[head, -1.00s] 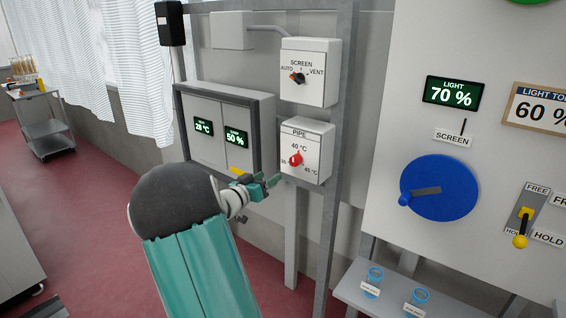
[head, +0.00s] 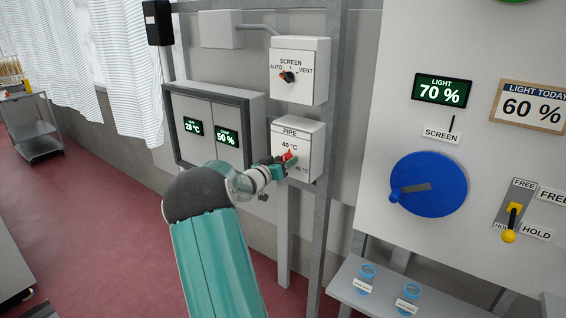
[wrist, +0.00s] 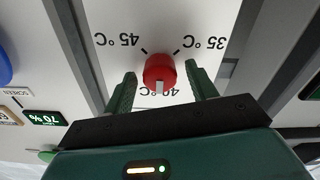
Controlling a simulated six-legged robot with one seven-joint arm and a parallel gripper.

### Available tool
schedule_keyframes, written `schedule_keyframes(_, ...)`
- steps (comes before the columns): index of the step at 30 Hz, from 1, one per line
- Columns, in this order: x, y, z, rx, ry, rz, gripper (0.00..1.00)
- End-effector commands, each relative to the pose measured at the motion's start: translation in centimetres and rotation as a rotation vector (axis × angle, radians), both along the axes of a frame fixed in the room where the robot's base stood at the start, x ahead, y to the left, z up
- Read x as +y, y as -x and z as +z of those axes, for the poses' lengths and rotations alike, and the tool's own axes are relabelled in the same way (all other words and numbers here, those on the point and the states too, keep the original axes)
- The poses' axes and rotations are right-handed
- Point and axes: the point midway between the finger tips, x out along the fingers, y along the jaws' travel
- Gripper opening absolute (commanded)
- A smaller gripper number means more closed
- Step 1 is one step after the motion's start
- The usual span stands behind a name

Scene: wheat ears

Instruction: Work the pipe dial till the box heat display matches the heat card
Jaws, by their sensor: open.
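The red pipe dial (wrist: 159,70) sits on the white PIPE box (head: 309,141), marked 35, 40 and 45 °C. The wrist view is upside down; the dial's white mark points at 40 °C. My gripper (wrist: 160,78) is open, with one green finger on each side of the dial and small gaps visible. In the head view my gripper (head: 281,163) partly covers the dial (head: 289,156) and the 35 °C label. The box heat display (head: 193,128) reads 28 °C on the grey double-door box (head: 206,107). No heat card is in view.
The SCREEN switch box (head: 313,62) is above the PIPE box. A 50 % display (head: 227,137) is beside the heat display. At right a panel holds a 70 % light display (head: 440,90), a 60 % light card (head: 532,106), a blue wheel (head: 440,190) and a yellow-handled lever (head: 510,235).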

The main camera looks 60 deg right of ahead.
Motion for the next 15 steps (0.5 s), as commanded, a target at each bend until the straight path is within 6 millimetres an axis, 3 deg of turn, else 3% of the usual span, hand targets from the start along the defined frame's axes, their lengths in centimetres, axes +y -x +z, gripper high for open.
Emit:
schedule_keyframes(4,0.02,0.0,0.01,0.0,0.0,0.0,0.57)
schedule_keyframes(11,0.04,0.01,0.01,0.0,0.0,0.0,0.12)
schedule_keyframes(15,0.05,0.02,0.02,0.002,0.0,-0.001,0.12)
